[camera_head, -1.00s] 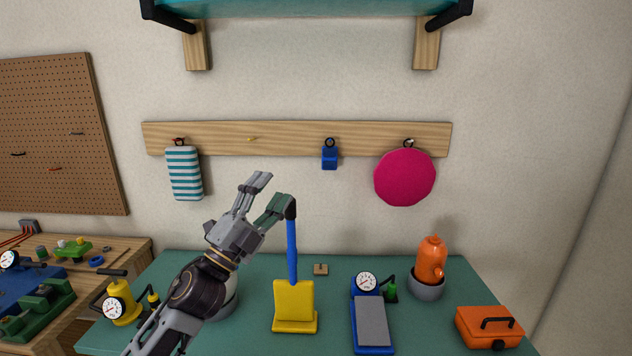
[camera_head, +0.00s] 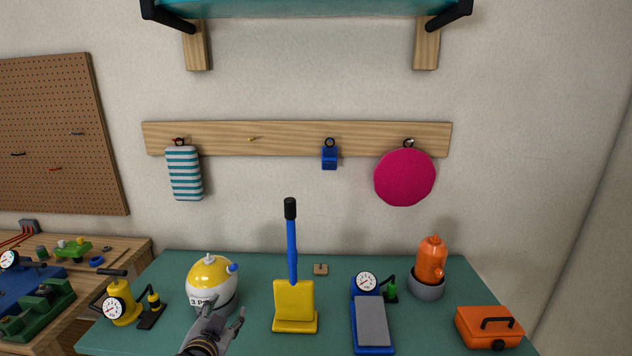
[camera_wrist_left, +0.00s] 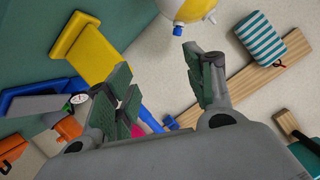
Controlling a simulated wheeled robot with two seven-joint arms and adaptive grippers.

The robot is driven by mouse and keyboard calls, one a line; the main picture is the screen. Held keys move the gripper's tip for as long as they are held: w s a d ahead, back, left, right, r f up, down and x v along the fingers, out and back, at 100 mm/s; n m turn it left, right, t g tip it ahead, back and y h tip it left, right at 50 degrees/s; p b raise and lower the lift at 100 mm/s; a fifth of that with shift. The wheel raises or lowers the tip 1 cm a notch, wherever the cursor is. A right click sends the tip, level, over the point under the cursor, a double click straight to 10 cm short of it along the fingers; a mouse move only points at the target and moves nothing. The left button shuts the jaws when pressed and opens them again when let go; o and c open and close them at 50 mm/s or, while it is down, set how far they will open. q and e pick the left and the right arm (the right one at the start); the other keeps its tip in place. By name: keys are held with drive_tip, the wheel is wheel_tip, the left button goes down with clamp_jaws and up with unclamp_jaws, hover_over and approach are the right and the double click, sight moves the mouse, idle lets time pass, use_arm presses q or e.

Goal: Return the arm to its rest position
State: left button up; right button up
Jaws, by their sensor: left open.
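My left gripper (camera_head: 226,318) is low in the head view, in front of the yellow and white round container (camera_head: 211,277) on the green table (camera_head: 255,268). In the left wrist view its fingers (camera_wrist_left: 160,85) are spread apart with nothing between them. The yellow stand (camera_head: 294,302) with an upright blue handle (camera_head: 291,245) and black tip is just right of the gripper. The handle is free of the gripper. My right gripper does not show.
A yellow gauge device (camera_head: 124,309) stands at left. A blue gauge device (camera_head: 371,322), an orange bottle in a grey bowl (camera_head: 427,287) and an orange box (camera_head: 488,327) are at right. A wooden rail (camera_head: 285,133) holds hanging items.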

use_arm(q)
drive_tip(key=s+f+n+g+h, duration=0.15)
drive_tip(key=s+f+g, duration=0.35)
drive_tip(key=s+f, duration=0.5)
drive_tip(key=s+f+n+g, duration=0.2)
drive_tip(key=s+f+g, duration=0.4)
drive_tip(key=s, duration=0.6)
wheel_tip(320, 180, down, 34)
drive_tip(key=s, duration=0.3)
drive_tip(key=s+a+f+g, duration=0.1)
drive_tip(key=s+a+f, duration=0.1)
drive_tip(key=s+f, duration=0.8)
drive_tip(key=s+a+f+g, duration=0.1)
drive_tip(key=s+a+f, duration=0.1)
drive_tip(key=s+f, duration=0.8)
drive_tip(key=shift+s+m, duration=0.45)
drive_tip(key=shift+s, duration=0.6)
